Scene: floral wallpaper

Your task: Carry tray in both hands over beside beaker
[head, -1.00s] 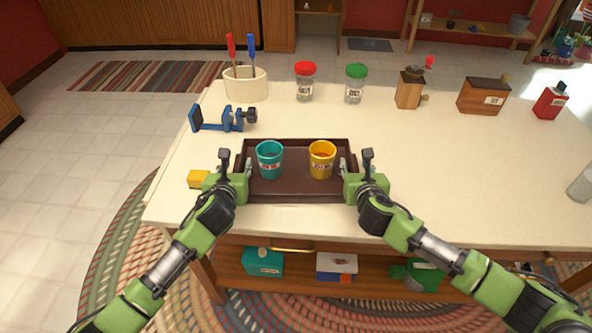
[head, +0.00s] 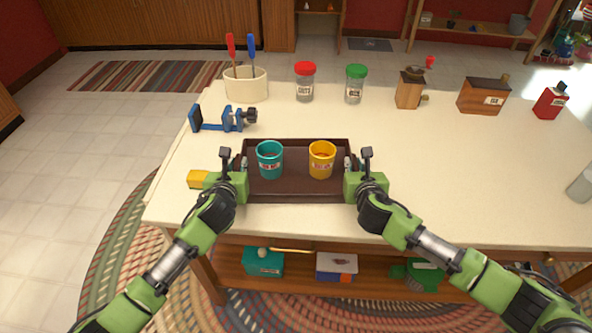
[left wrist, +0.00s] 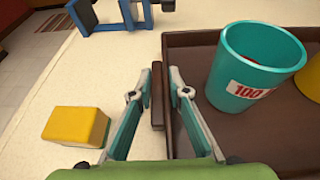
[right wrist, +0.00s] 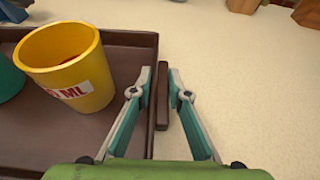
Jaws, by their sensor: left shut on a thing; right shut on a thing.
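The dark brown tray (head: 296,188) lies on the cream table near its front edge. It holds a teal cup (head: 270,160) and a yellow cup (head: 321,160), both upright. My left gripper (head: 241,166) is shut on the tray's left handle (left wrist: 157,112). My right gripper (head: 349,166) is shut on the tray's right handle (right wrist: 162,108). The tray looks level, and I see no clear gap beneath it. A clear glass vessel (head: 582,186) stands at the right edge, cut off by the frame; it may be the beaker.
A yellow block (left wrist: 76,126) lies left of the tray. The table right of the tray is clear.

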